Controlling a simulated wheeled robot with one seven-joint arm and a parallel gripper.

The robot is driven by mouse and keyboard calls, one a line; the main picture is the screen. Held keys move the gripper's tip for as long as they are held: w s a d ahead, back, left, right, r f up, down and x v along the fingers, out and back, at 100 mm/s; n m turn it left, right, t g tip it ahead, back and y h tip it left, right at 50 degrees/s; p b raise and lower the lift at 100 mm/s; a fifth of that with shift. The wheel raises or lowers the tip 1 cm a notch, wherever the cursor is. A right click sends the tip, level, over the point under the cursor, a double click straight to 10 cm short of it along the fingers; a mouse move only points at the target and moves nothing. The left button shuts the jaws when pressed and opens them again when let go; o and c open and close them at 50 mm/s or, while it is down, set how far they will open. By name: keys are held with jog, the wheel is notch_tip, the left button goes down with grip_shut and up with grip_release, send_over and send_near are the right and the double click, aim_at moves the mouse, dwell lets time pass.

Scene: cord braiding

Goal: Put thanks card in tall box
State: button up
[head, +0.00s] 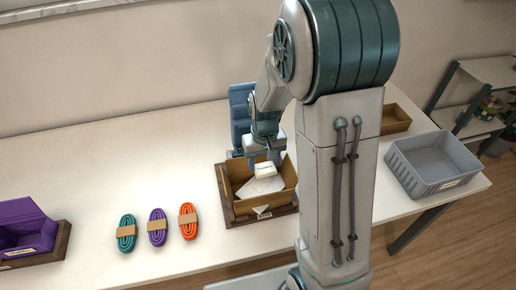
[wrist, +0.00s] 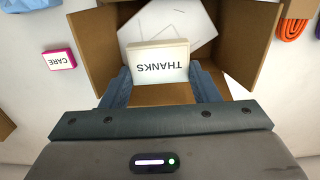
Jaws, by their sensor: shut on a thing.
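The thanks card (wrist: 160,62) is a small cream block with THANKS on its face, upside down in the wrist view. My gripper (wrist: 162,82) is shut on it, one blue-grey finger at each side. In the head view the card (head: 265,170) is at the mouth of an open brown cardboard box (head: 286,172), under my gripper (head: 266,158). The box has raised flaps and stands in a dark wooden tray (head: 227,210). White paper (head: 262,187) lies in the box, below the card. I cannot tell whether the card touches it.
Teal (head: 126,233), purple (head: 157,227) and orange (head: 188,221) cord bundles lie left of the box. A purple box (head: 25,226) is far left. A grey bin (head: 437,163) is at the right. A pink CARE box (wrist: 59,59) is beside the cardboard box. My arm hides part of the table.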

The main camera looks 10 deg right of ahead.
aim_at(264, 165)
jog(key=shift+w+f, duration=0.2)
jog(key=shift+f, duration=0.4)
notch_tip(264, 165, down, 6)
jog(key=b, duration=0.4)
jog(key=shift+s+r, duration=0.1)
jog(key=shift+r, duration=0.15)
jog(key=o, duration=1)
jog(key=shift+r, duration=0.1)
notch_tip(264, 165, up, 14)
jog(key=shift+f+b, duration=0.1)
jog(key=shift+b, duration=0.25)
